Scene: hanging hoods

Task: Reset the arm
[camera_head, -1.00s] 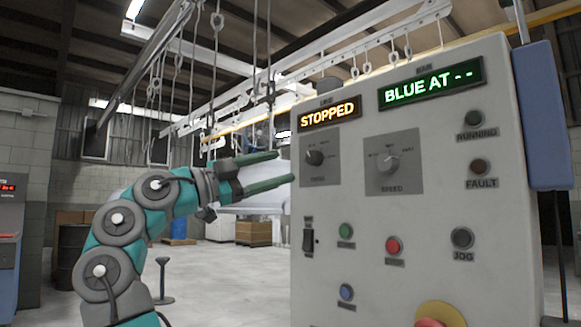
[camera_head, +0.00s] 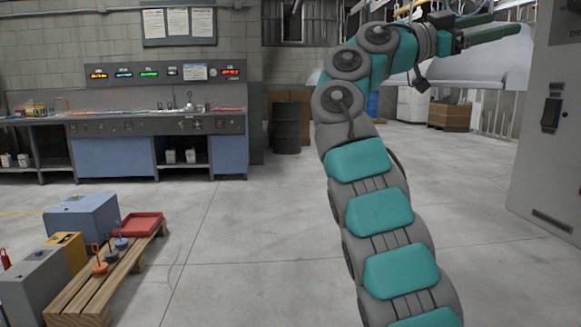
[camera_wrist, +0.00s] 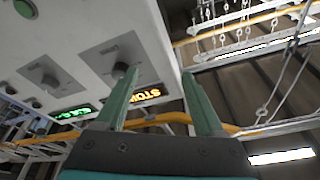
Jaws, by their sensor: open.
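My teal and grey arm rises through the right half of the head view and bends right at the top. My gripper (camera_head: 507,23) is at the upper right, with its two green fingers apart and empty. It points toward the grey control cabinet (camera_head: 545,150) at the right edge. In the wrist view, my gripper (camera_wrist: 160,75) has its fingers spread, with the cabinet face (camera_wrist: 75,25) in front and to the left. An orange lit display (camera_wrist: 150,94) shows between the fingers. Whether a finger touches the cabinet cannot be told.
A workbench (camera_head: 212,150) with lit displays stands along the back left wall. A dark barrel (camera_head: 286,128) stands right of it. A low wooden bench (camera_head: 95,290) with a red tray (camera_head: 138,223) is at the lower left. Open floor (camera_head: 240,240) lies between it and my arm.

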